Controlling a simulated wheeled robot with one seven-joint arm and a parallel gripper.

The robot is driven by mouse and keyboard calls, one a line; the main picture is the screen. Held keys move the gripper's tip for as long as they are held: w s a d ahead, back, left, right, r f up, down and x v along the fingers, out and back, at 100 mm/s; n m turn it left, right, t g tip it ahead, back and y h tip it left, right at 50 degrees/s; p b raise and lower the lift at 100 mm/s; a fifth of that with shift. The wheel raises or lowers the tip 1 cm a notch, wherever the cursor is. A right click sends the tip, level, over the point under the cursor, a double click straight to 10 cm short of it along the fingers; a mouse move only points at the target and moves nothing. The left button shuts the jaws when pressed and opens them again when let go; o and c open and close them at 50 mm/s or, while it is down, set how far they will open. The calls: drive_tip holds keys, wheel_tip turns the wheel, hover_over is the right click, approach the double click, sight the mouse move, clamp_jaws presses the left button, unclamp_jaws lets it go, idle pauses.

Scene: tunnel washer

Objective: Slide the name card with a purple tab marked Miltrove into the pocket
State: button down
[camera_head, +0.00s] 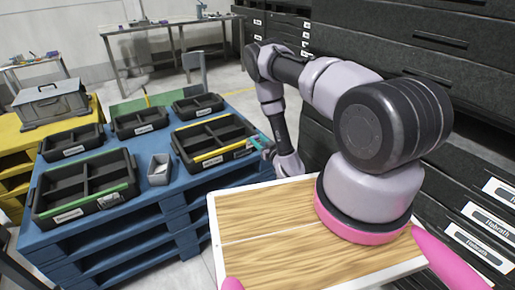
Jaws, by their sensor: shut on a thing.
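My gripper (263,146) is at the end of my arm, just right of the yellow-striped black bin (216,139), close to its front right corner. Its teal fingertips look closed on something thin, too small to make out. I cannot see a purple tab or read Miltrove anywhere. The yellow-striped bin has a white label (212,162) on the left of its front. A darker patch at the right of that front may be a pocket, but I cannot tell. Whether the held thing touches the bin is unclear.
Other black bins stand on the blue pallet stack, including a green-striped one (87,190). A small grey box (159,169) stands between the bins. Dark drawer cabinets (430,50) with labels (480,245) fill the right. A grey toolbox (50,103) sits on a yellow stack at left.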

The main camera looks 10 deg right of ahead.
sight(242, 145)
drive_tip(key=w+a+f, duration=0.3)
drive_tip(key=w+f, duration=0.5)
drive_tip(key=f, duration=0.1)
drive_tip(key=shift+w+a, duration=0.3)
drive_tip(key=shift+w, duration=0.1)
idle(2.5)
drive_tip(key=shift+f, duration=0.2)
drive_tip(key=shift+f, duration=0.25)
drive_tip(key=shift+f, duration=0.45)
idle(0.6)
idle(0.5)
drive_tip(key=shift+c, duration=1.8)
unclamp_jaws()
